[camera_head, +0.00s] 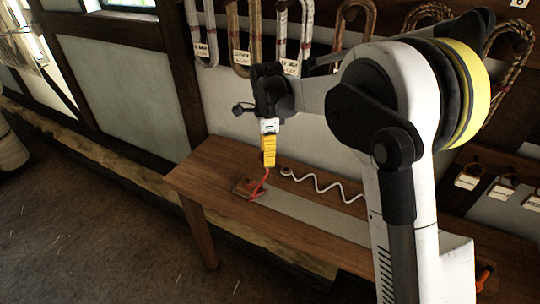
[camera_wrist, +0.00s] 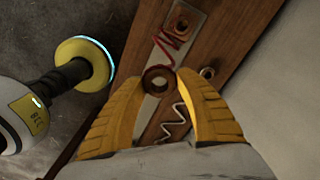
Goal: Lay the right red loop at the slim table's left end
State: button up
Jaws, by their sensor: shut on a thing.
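The slim wooden table (camera_head: 205,168) runs along the wall, with a pale strip (camera_head: 320,218) on its top. My gripper (camera_head: 268,164) is above its left end, fingers down. In the wrist view my gripper (camera_wrist: 168,92) is shut on a dark red loop (camera_wrist: 159,73). A wavy red cord (camera_wrist: 169,44) runs from this loop to a small wooden block (camera_wrist: 190,12) on the table. In the head view the red cord (camera_head: 261,184) hangs from the fingertips to the block (camera_head: 243,188). The held loop is hidden there.
A wavy white cord (camera_head: 322,184) with a white loop (camera_head: 286,171) lies on the table behind the strip. Labelled rope hanks (camera_head: 251,35) hang on the wall above. An orange object (camera_head: 484,278) is at the right. Floor in front is clear.

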jog(key=p, duration=0.6)
send_over(217, 183)
dwell(0.4)
jog(key=shift+f, duration=0.15)
jog(key=shift+f+b, duration=5.75)
jog(key=shift+f, duration=4.7)
jog(key=o, duration=0.9)
jog(key=shift+r, duration=0.1)
